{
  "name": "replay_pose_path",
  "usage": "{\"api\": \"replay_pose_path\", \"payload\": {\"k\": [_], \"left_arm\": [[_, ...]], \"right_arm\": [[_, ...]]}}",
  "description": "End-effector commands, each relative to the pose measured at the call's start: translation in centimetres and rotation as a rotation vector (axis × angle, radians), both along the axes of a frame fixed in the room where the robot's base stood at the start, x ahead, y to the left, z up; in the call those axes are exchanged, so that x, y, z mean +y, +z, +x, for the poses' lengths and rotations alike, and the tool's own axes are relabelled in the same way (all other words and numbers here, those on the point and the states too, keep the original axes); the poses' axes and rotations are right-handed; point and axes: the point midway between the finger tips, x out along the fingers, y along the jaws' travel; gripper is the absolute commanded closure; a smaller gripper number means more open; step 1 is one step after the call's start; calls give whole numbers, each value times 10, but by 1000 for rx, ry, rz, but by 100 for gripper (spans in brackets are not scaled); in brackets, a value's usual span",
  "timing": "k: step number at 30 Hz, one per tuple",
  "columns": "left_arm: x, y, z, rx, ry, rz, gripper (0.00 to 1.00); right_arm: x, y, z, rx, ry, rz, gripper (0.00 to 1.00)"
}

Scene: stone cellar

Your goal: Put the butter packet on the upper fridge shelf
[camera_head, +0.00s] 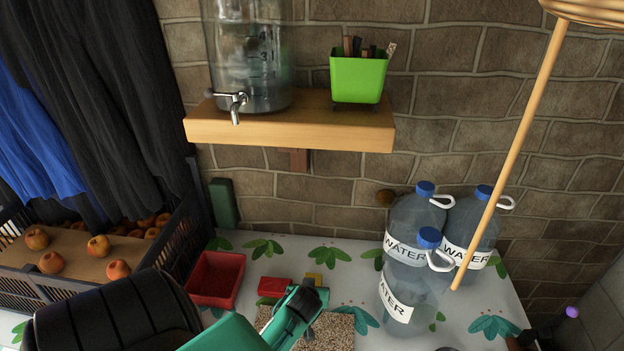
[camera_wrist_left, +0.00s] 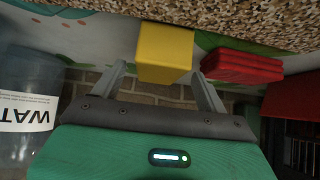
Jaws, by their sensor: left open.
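The yellow block (camera_head: 314,277), which looks like the butter packet, sits on the leaf-patterned table top (camera_head: 345,250) in the head view, partly hidden by my left arm. In the left wrist view the yellow block (camera_wrist_left: 165,50) stands between and just beyond the finger ends of my left gripper (camera_wrist_left: 160,78). The fingers are spread on either side of it, and I cannot tell if they touch it. In the head view my green left gripper (camera_head: 306,296) reaches in from below. My right gripper is not in view. No fridge or shelf of one is in view.
A red packet (camera_head: 274,287) lies close left of the yellow block, with a red bin (camera_head: 215,278) further left. A speckled board (camera_head: 335,330) lies in front. Water bottles (camera_head: 405,262) stand right. A wooden wall shelf (camera_head: 290,125) hangs above; a crate of fruit (camera_head: 180,240) stands left.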

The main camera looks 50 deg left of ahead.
Motion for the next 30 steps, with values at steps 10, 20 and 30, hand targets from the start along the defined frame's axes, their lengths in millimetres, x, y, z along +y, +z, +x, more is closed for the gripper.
{"api": "replay_pose_path", "payload": {"k": [10,20,30], "left_arm": [[13,-23,18,0,-1,-1,25],[13,-24,19,0,-1,-1,42],[13,-23,19,-1,-1,0,84]], "right_arm": [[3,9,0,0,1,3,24],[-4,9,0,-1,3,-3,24],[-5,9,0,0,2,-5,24]]}}
